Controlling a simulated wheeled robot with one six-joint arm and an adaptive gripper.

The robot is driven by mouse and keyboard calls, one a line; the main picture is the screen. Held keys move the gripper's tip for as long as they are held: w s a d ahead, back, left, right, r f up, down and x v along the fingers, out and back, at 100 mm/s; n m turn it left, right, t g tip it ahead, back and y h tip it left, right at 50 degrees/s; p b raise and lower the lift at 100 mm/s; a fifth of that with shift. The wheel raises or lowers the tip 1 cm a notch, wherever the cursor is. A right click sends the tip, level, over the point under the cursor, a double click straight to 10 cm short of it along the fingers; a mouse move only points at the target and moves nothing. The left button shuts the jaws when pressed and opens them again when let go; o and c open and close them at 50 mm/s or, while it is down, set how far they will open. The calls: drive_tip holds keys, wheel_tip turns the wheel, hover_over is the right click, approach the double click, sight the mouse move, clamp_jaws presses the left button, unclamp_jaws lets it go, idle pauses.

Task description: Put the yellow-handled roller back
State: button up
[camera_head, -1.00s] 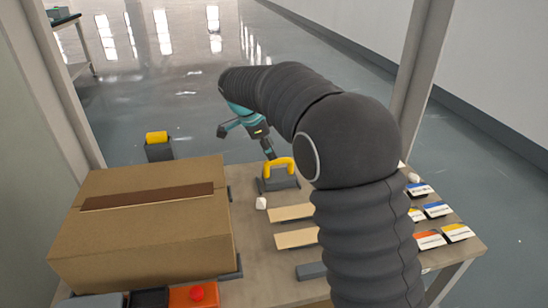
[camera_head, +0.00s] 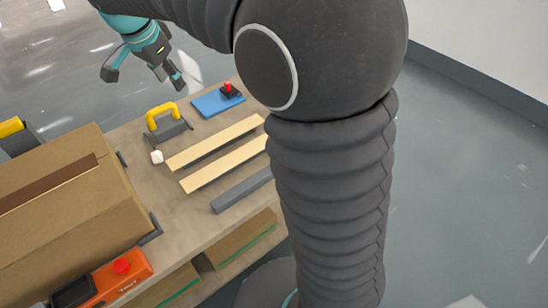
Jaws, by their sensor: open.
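The yellow-handled roller (camera_head: 162,113) sits on the table with its yellow handle up and a dark grey body or holder (camera_head: 168,132) under it. I cannot tell whether the grey part belongs to the roller or is its rest. My gripper (camera_head: 144,77) is open and empty, just beyond the yellow handle and above it in the picture. Its fingers are spread, with a visible gap between them and the handle. A second yellow-topped item (camera_head: 11,127) on a dark stand is cut by the left edge, behind the box.
A large cardboard box (camera_head: 90,225) fills the table's left side. An orange red-button unit (camera_head: 122,280) stands in front.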

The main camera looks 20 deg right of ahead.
drive_tip(key=s+d+n+y, duration=0.1)
drive_tip(key=s+d+n, duration=0.5)
drive_tip(key=s+d, duration=0.6)
drive_tip(key=s+d+f+n+t, duration=0.1)
drive_tip(key=s+f+n, duration=0.1)
drive_tip(key=s, duration=0.5)
drive_tip(key=s+d+f+n+t+y, duration=0.1)
drive_tip(key=s+f+n, duration=0.2)
drive_tip(key=s, duration=0.5)
drive_tip(key=shift+s+f, duration=0.25)
drive_tip(key=shift+f, duration=0.25)
